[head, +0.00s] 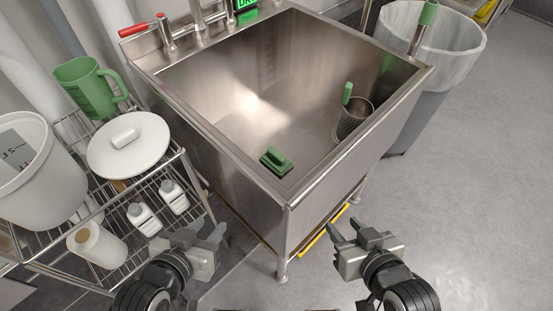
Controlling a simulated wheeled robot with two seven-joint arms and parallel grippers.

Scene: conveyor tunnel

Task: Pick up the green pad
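A green pad (277,162) with a raised green grip lies at the near corner of the steel sink (163,92), just inside the left rim. I cannot tell whether it rests on the basin floor or against the wall. My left gripper (207,232) is in front of the sink at lower left, below and left of the pad, open and empty. My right gripper (347,227) is at lower right, apart from the sink, open and empty. Neither gripper touches the pad.
A wire rack (145,191) at left holds a white bucket (38,165), a white lid (128,150), a green jug (86,88) and bottles (143,217). A perforated basket (354,122) with a green handle is in the sink. A lined bin (449,50) stands right. Floor at right is clear.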

